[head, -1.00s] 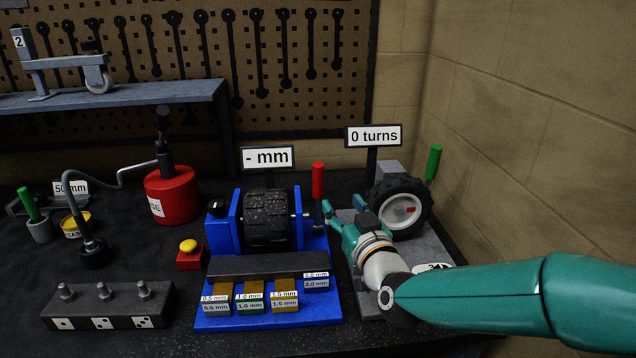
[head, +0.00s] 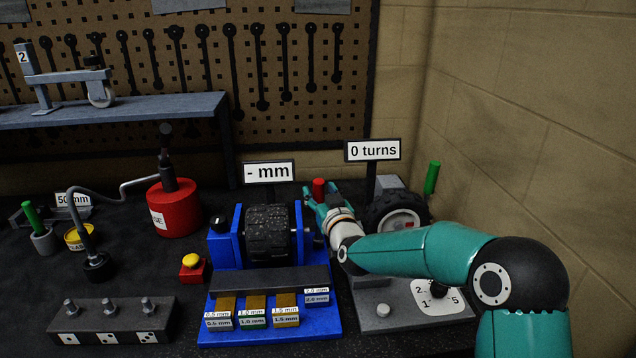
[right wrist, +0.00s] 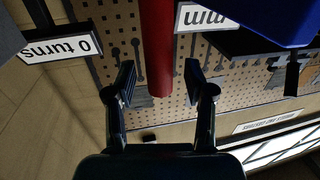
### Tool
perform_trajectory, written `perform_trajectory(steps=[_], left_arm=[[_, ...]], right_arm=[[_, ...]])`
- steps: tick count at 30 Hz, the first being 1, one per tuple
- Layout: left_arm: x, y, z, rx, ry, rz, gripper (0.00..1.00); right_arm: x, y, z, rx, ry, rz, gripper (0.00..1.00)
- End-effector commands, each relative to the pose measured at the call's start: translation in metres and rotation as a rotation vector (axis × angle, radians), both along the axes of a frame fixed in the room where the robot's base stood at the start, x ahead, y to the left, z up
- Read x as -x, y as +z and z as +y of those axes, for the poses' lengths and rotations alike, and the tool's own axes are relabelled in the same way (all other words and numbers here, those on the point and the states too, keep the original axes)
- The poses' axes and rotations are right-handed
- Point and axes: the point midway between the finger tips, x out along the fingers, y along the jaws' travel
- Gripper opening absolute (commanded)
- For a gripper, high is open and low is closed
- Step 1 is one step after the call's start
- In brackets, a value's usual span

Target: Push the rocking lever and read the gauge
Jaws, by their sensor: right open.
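The blue rocking stand (head: 302,322) holds a black ribbed roller (head: 268,233). Its red-handled lever (head: 319,187) stands upright at the stand's right side. The gauge sign (head: 270,172) above reads "- mm". My right gripper (head: 320,203) is at the lever, its fingers on both sides of the red handle, and its lower part is hidden behind the gripper. In the right wrist view the red handle (right wrist: 157,45) runs between the two open fingers (right wrist: 160,82), with gaps showing beside it. My left gripper is out of view.
A wheel (head: 398,212) with a green handle (head: 432,178) and a "0 turns" sign (head: 373,150) stands close on the right, behind my right forearm. A red canister (head: 174,208) and a yellow-topped button (head: 191,262) lie left. The brick wall bounds the right.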

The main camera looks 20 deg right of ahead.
Motion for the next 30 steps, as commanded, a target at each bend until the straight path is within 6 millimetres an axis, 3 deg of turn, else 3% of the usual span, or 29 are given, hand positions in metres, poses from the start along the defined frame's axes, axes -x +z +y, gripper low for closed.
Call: perform_trajectory(steps=[6, 16, 25, 30], left_arm=[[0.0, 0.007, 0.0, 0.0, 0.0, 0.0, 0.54], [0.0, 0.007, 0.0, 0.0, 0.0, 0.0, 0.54], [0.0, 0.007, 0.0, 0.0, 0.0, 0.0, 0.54], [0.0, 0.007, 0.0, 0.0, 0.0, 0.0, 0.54]], right_arm=[[-0.018, 0.0, -0.002, 0.001, 0.0, 0.001, 0.54], [-0.02, 0.0, -0.002, 0.001, -0.001, 0.0, 0.54], [-0.02, 0.0, -0.002, 0.001, 0.0, 0.0, 0.04], [-0.02, 0.0, -0.002, 0.001, 0.0, 0.0, 0.0]])
